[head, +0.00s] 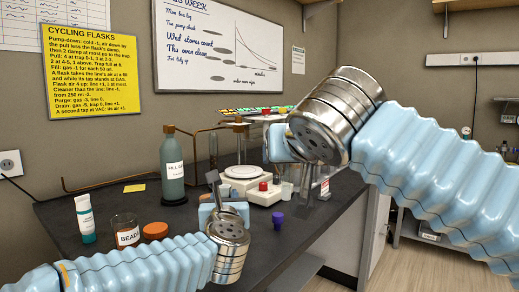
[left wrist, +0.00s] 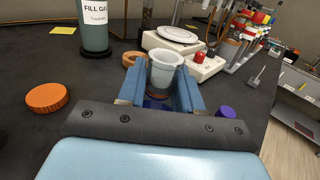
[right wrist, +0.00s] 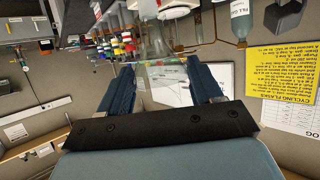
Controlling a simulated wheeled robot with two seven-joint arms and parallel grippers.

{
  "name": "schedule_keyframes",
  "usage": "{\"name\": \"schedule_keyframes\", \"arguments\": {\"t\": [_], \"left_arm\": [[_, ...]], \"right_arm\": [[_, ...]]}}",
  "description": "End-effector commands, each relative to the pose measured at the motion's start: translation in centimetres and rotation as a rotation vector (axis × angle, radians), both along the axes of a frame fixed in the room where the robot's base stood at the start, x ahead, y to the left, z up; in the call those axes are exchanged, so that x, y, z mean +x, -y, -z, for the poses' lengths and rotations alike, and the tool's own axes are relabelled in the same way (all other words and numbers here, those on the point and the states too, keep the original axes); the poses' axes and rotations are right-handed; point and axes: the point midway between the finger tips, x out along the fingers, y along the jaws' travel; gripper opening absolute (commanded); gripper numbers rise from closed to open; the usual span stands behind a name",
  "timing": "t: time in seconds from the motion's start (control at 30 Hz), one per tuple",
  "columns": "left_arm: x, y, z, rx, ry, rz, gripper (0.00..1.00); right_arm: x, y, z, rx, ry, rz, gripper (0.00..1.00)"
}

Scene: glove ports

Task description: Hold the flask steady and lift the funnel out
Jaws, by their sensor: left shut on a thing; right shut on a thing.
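My left gripper (head: 217,203) is low over the dark bench and shut. In the left wrist view its fingers are around a pale translucent vessel with a wide rim, which I take for the flask (left wrist: 165,75); dark blue shows at its lower part. The gripper hides most of it in the head view. My right gripper (head: 273,150) is higher and farther right, above the bench. In the right wrist view, which looks upside down, a clear glassy thing, likely the funnel (right wrist: 160,72), is between its fingers. Its outline is faint, and I cannot tell its full shape.
A green bottle (head: 173,165), a glue-like white bottle (head: 85,218), a bead jar (head: 125,231) and an orange lid (head: 155,230) stand left on the bench. A white balance (head: 242,173) is behind. A purple stopper (head: 278,219) stands right of my left gripper.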

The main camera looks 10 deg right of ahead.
Motion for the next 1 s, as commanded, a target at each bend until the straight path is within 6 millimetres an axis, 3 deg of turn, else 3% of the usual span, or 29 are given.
{"name": "schedule_keyframes", "arguments": {"t": [0.13,0.47,0.5,0.67,1.0], "left_arm": [[0.06,-0.06,0.26,0.002,-0.004,-0.002,0.00],[0.06,-0.05,0.25,0.002,-0.004,-0.001,0.00],[0.06,-0.05,0.25,0.002,-0.004,-0.001,0.39],[0.04,-0.02,0.19,0.001,-0.003,-0.001,0.64],[-0.36,0.01,0.02,0.000,-0.001,0.000,0.64]], "right_arm": [[-1.05,1.08,0.01,0.000,0.001,0.000,0.35],[-1.33,1.32,0.05,-0.001,0.000,0.000,0.35],[-1.32,1.32,0.04,-0.001,0.000,0.000,0.35],[-1.31,1.31,0.03,-0.001,0.000,0.000,0.35],[-1.30,1.31,0.00,0.000,0.000,0.000,0.35]]}}
